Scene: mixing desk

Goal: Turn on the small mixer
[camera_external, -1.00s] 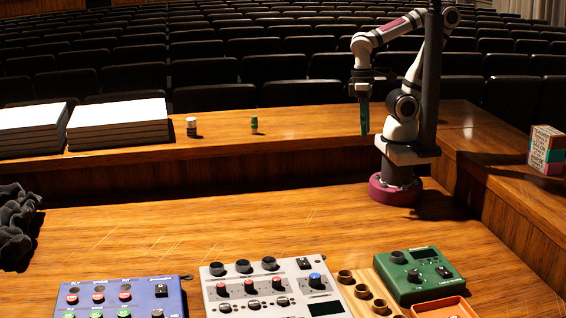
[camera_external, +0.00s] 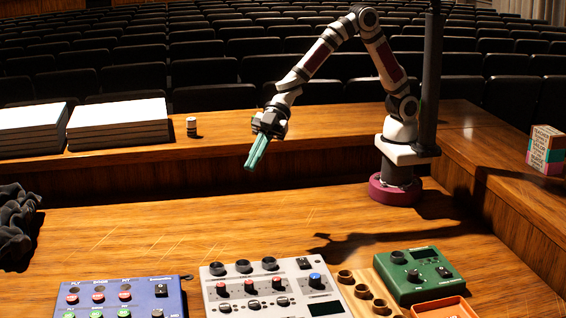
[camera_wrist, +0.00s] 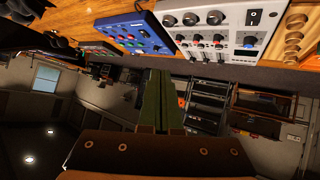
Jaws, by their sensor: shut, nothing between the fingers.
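Three control boxes lie at the front of the desk: a blue one (camera_external: 140,300), a larger white one (camera_external: 232,290) and a compact green one (camera_external: 412,288) at the right. Each has knobs and a black switch. The frames do not make certain which is the small mixer. My gripper (camera_external: 251,168), with green fingers, is shut and empty. It points down and left in the air, beyond the white box and apart from all three. The wrist view shows the shut fingers (camera_wrist: 157,74), the blue box (camera_wrist: 140,36) and the white box (camera_wrist: 218,42); the green box is not visible there.
Dark cloth (camera_external: 15,228) lies at left. Stacked papers (camera_external: 118,122) sit on the raised ledge. The middle desk is bare.

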